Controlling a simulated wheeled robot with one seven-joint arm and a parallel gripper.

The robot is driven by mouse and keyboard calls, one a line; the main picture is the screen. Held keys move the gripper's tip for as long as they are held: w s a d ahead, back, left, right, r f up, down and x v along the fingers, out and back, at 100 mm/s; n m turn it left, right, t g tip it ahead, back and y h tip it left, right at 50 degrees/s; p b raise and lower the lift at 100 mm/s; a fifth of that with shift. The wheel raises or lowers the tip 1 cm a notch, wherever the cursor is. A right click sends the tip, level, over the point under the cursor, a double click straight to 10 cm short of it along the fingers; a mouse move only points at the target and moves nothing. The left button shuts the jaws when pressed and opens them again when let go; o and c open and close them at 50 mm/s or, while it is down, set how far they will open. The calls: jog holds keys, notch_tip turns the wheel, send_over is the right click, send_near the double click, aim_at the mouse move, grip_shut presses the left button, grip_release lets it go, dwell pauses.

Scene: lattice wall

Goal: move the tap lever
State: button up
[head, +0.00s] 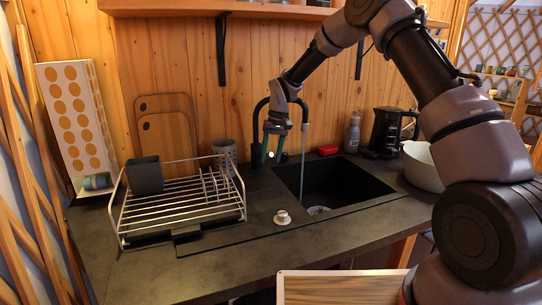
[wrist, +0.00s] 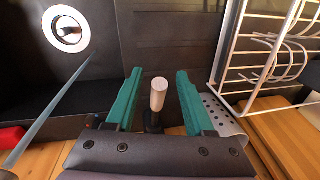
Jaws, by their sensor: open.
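The black tap (head: 259,108) arches at the back of the sink, and a thin stream of water (head: 303,165) falls from its spout. The stream also shows in the wrist view (wrist: 50,106). The tap lever (wrist: 158,95) is a pale, rounded stick on a dark base. My gripper (head: 272,157) is at the tap, pointing down. In the wrist view my gripper (wrist: 158,76) is open, with one teal finger on each side of the lever. A gap shows between the lever and each finger. The lever's foot is partly hidden by my gripper body.
A white wire dish rack (head: 180,208) with a dark cup (head: 145,175) stands left of the black sink (head: 345,182). A perforated grey cup (head: 223,149) stands behind it. A bottle (head: 353,132), black kettle (head: 384,131) and white bowl (head: 420,168) are at right.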

grip_shut()
dwell(1.4)
